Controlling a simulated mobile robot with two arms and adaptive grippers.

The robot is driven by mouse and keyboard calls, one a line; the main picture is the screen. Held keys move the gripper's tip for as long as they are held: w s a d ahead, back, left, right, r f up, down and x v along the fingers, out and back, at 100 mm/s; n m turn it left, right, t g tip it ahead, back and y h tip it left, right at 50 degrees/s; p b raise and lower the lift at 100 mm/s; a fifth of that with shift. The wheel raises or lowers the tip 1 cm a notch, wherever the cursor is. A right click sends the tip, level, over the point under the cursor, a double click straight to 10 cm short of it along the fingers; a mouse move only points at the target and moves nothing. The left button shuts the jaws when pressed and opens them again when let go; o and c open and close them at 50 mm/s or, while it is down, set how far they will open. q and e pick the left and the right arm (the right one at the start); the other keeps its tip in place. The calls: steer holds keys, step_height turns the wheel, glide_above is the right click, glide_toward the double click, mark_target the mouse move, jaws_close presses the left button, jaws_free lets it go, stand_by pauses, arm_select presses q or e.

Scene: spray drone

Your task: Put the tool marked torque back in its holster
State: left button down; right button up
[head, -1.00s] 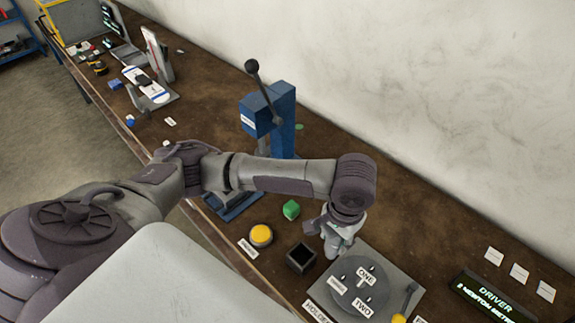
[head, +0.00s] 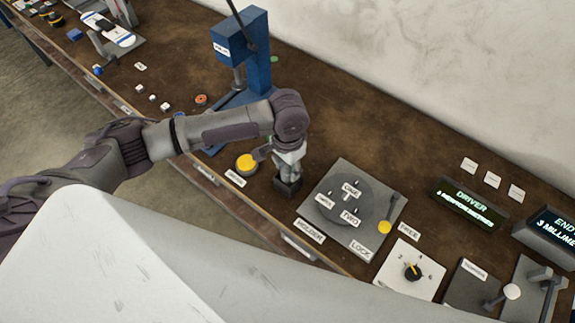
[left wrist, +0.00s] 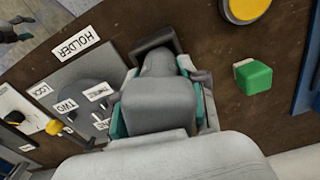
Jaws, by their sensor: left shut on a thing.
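My left gripper (head: 287,168) is shut, pointing down over a small dark square box (head: 288,186) on the bench. In the left wrist view, a grey body (left wrist: 157,105) sits between the teal pads of the gripper (left wrist: 160,90). It looks like the held tool, but no torque mark is readable on it. Its lower end is by the dark box (left wrist: 158,42); I cannot tell whether it is inside. My right gripper is not in view.
A plate with a round disc (head: 345,201) and yellow-knobbed lever (head: 385,226) lies right of the box. A yellow button (head: 246,162) is left. A green block (left wrist: 252,77) lies close by. A blue press (head: 255,60) stands behind. Displays (head: 470,205) stand further right.

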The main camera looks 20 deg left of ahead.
arm_select(q)
steer(key=shift+w+f, duration=0.1)
steer(key=shift+f, duration=0.2)
steer(key=shift+f, duration=0.1)
steer(key=c, duration=0.6)
jaws_free()
steer(key=shift+c, duration=0.2)
step_height(320, 180, up, 11)
steer(key=b, duration=0.2)
steer(key=shift+b, duration=0.3)
steer(key=shift+r, duration=0.65)
